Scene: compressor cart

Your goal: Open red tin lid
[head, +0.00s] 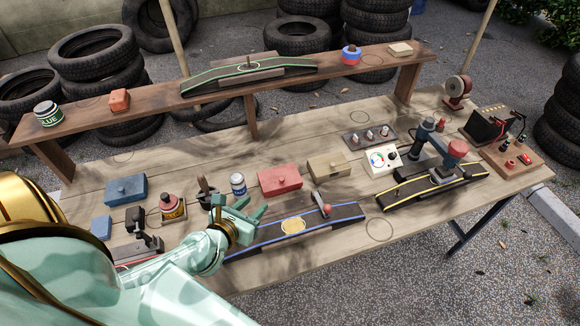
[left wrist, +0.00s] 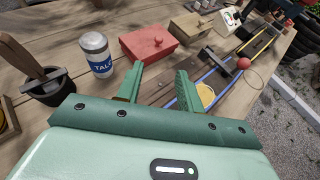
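The red tin (head: 280,179) is a low box with a small knob on its lid, on the wooden table near the middle. The lid looks closed. The tin also shows in the left wrist view (left wrist: 149,46), just beyond my fingertips. My left gripper (head: 252,211) is to the left and in front of the tin, apart from it. In the left wrist view its two green fingers (left wrist: 160,70) are spread with nothing between them. My right gripper is in neither view.
A talc can (head: 238,184) stands left of the red tin, and a tan tin (head: 328,167) sits to its right. A blue-edged track (head: 270,233) with a red-knobbed lever lies in front. A blue tin (head: 125,190) and a raised shelf (head: 215,95) are farther off.

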